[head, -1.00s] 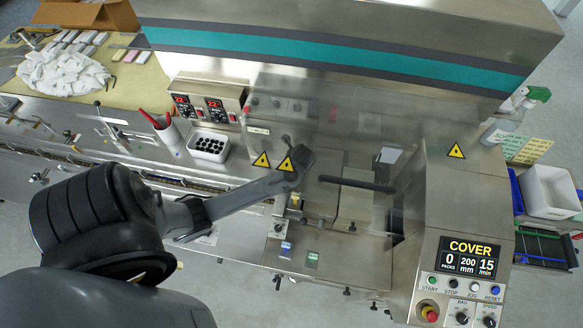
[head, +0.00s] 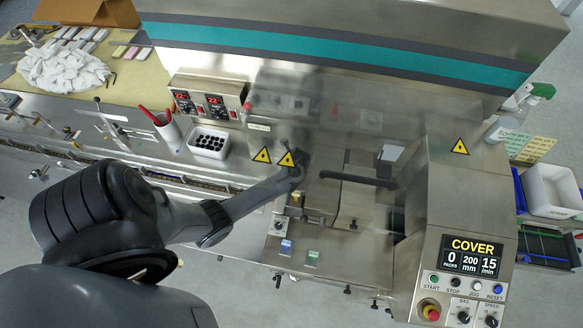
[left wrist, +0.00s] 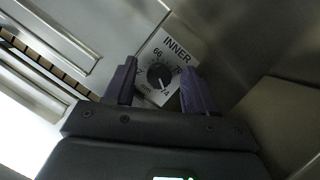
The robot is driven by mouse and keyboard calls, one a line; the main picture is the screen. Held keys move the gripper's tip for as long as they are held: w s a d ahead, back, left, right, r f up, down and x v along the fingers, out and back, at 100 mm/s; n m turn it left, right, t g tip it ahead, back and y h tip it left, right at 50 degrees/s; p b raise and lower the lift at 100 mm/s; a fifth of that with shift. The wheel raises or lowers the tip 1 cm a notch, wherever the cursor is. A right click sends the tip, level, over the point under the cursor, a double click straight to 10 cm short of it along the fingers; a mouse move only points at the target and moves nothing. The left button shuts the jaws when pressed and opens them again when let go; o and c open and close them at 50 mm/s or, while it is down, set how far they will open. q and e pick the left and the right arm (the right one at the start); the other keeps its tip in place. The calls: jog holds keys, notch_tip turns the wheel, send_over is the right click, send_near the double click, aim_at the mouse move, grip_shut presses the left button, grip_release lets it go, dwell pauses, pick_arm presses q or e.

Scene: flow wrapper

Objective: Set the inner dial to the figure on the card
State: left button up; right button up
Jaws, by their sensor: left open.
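The inner dial (left wrist: 160,76) is a black round knob on a white plate marked INNER, seen in the left wrist view. I cannot make out a card with a readable figure.
A clear cover with a black handle (head: 357,180) is right of my left gripper. The control panel (head: 465,262) reads COVER, 0 packs, 200 mm, 15/min. Yellow-green notes (head: 535,150) hang far right.

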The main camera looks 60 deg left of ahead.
pick_arm(q)
grip_shut()
jog(key=shift+r+n+p, duration=0.1)
jog(key=shift+n+p, duration=0.2)
jog(key=shift+p, duration=0.1)
jog(key=shift+n+g, duration=0.3)
jog(key=shift+n, duration=0.2)
grip_release()
